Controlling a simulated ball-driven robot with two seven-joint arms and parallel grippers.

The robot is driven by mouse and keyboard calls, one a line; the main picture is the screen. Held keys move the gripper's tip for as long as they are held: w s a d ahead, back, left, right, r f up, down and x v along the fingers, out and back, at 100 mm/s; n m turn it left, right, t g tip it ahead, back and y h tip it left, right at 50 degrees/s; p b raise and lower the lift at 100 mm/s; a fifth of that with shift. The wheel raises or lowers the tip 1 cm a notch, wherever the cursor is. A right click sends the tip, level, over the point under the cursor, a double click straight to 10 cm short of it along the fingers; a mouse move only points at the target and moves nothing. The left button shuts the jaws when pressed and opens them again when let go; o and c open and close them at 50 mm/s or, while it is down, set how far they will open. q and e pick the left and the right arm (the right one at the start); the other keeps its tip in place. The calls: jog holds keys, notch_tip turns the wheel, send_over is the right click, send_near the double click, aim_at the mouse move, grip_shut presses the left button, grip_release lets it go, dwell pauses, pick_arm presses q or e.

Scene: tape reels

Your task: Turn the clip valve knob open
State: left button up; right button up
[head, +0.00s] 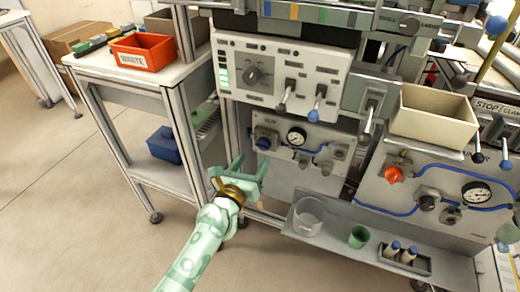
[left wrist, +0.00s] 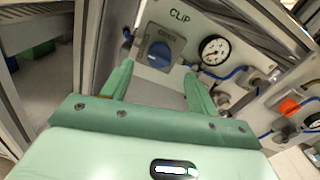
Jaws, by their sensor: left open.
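The clip valve knob (head: 264,143) is a round blue knob on a grey square base on the upper left of a grey panel. In the left wrist view the blue knob (left wrist: 160,54) sits beside the word CLIP and shows between my fingers. My left gripper (head: 251,162) is green, open and empty. It points toward the panel from in front of and slightly below the knob, and looks apart from it. In the left wrist view my left gripper (left wrist: 157,80) has its two fingers spread wide on either side of the knob. My right gripper is not in view.
A pressure gauge (head: 297,137) and blue tubing lie just right of the knob. A lever panel (head: 280,75) is above. An orange knob (head: 394,174) is on another panel at right.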

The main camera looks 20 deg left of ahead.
aim_at(261, 148)
pick_arm(q)
jog(key=w+b, duration=0.1)
jog(key=w, duration=0.4)
jog(key=shift+f, duration=0.2)
jog(key=shift+w+d+r, duration=0.1)
jog(key=shift+w, duration=0.55)
jog(key=c, duration=1)
